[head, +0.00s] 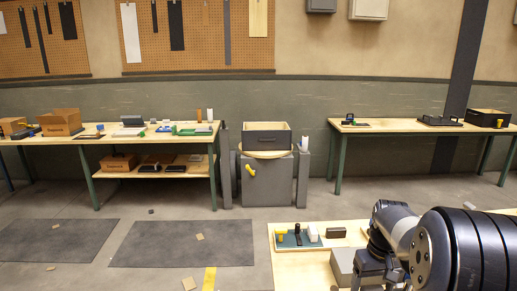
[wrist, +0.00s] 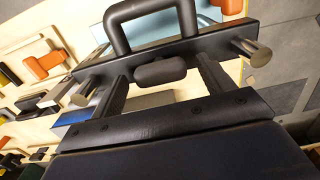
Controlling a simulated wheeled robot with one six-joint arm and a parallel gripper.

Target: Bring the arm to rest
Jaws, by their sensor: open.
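My arm rises at the lower right of the head view, bent over a pale table (head: 290,265). My gripper (head: 378,272) points down there, partly cut off by the bottom edge. In the wrist view my gripper (wrist: 160,72) fills the lower middle, its dark parts spread apart and open. I see nothing clamped in it. A dark U-shaped handle shows just beyond it at the top; I cannot tell how far off it is. Its tips are partly hidden.
A teal tray (head: 291,241) and a dark block (head: 336,232) lie on the pale table, with a grey box (head: 343,266) close to my gripper. Orange pieces (wrist: 43,65) show in the wrist view. Benches line the far wall; the floor between has mats (head: 182,243).

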